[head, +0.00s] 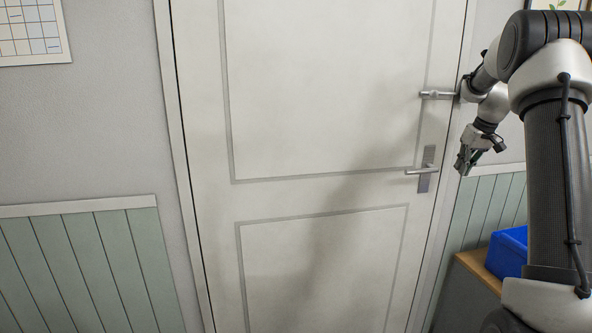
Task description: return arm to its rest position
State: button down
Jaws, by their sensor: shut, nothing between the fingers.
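My gripper (465,162) hangs at the end of my arm at the right of the head view, pointing down. Its fingers are together and hold nothing. It appears just right of the door's lower lever handle (425,170), with a small gap between them in the picture. The arm is bent, with its elbow high at the upper right and the forearm folded down. The white panelled door (320,110) fills the middle of the view and looks closed.
A second metal lever shape (437,95) shows higher on the door's right edge, close to my wrist. A blue bin (507,252) stands on a wooden-topped cabinet (478,270) at lower right, partly behind my arm. A calendar (32,32) hangs at upper left above green panelling (90,270).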

jog(key=s+a+r, duration=0.1)
jog(key=s+a, duration=0.6)
jog(key=s, duration=0.6)
jog(key=s+a+r, duration=0.2)
jog(key=s+a, duration=0.5)
jog(key=s, duration=0.7)
jog(key=s+a+r, duration=0.1)
jog(key=s+a, duration=0.7)
jog(key=s, duration=0.5)
jog(key=shift+s+r+t+h, duration=0.25)
jog(key=shift+r+t+h, duration=0.05)
jog(key=shift+t+h, duration=0.1)
